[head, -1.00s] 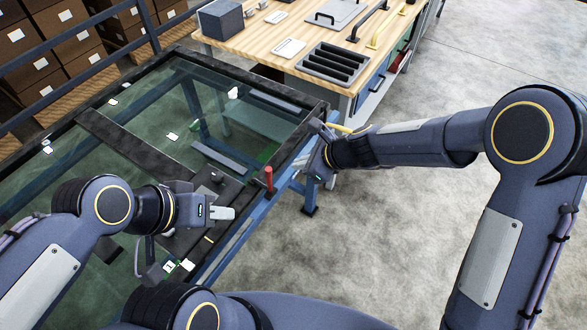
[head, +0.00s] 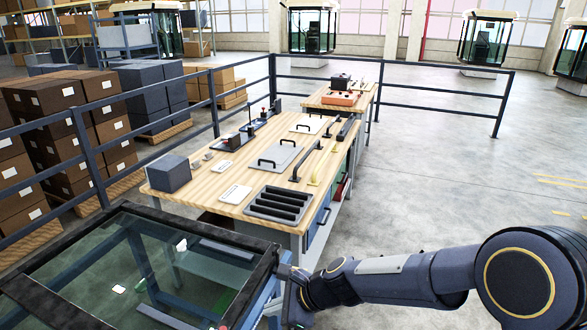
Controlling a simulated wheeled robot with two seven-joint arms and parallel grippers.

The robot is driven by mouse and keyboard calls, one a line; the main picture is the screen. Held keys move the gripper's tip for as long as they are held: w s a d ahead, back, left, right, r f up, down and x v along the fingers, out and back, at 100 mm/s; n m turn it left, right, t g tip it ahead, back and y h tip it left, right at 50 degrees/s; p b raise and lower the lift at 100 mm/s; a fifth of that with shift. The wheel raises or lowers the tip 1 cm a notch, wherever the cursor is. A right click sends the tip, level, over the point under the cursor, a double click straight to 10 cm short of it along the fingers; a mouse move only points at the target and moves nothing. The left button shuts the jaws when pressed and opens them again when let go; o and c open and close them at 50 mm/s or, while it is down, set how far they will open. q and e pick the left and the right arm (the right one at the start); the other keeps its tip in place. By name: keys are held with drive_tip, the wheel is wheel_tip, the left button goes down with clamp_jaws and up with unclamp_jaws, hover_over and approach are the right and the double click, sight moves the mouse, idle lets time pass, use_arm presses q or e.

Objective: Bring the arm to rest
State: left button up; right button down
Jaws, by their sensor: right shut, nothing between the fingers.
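My right arm comes in from the right edge and reaches left across the lower part of the head view. Its gripper (head: 291,292) is at the bottom centre, beside the near right corner of the dark-framed glass panel (head: 65,270). It is shut and I see nothing held in it. Its fingers are small and partly hidden by the wrist, and I cannot tell whether they touch the frame. My left gripper is out of view.
A wooden workbench (head: 228,192) behind the panel holds a grey box (head: 168,174), a black slotted tray (head: 279,205) and a handled plate (head: 276,157). Blue-grey railings (head: 440,88) run behind. Brown cartons (head: 45,95) are stacked at the left. Open concrete floor (head: 450,180) lies at the right.

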drive_tip(key=s+d+r+n+t, duration=0.1)
drive_tip(key=s+d+r+n, duration=0.35)
drive_tip(key=d, duration=0.25)
drive_tip(key=s+d+r+n+t, duration=0.1)
drive_tip(key=s+d+r+n, duration=0.35)
drive_tip(key=d, duration=0.35)
drive_tip(key=s+d+f+n+t+h+b, duration=0.1)
drive_tip(key=s+d+n+h, duration=0.4)
drive_tip(key=s+d, duration=0.6)
drive_tip(key=s+f+n, duration=0.1)
drive_tip(key=s+n, duration=0.1)
drive_tip(key=s, duration=0.1)
drive_tip(key=shift+f, duration=0.2)
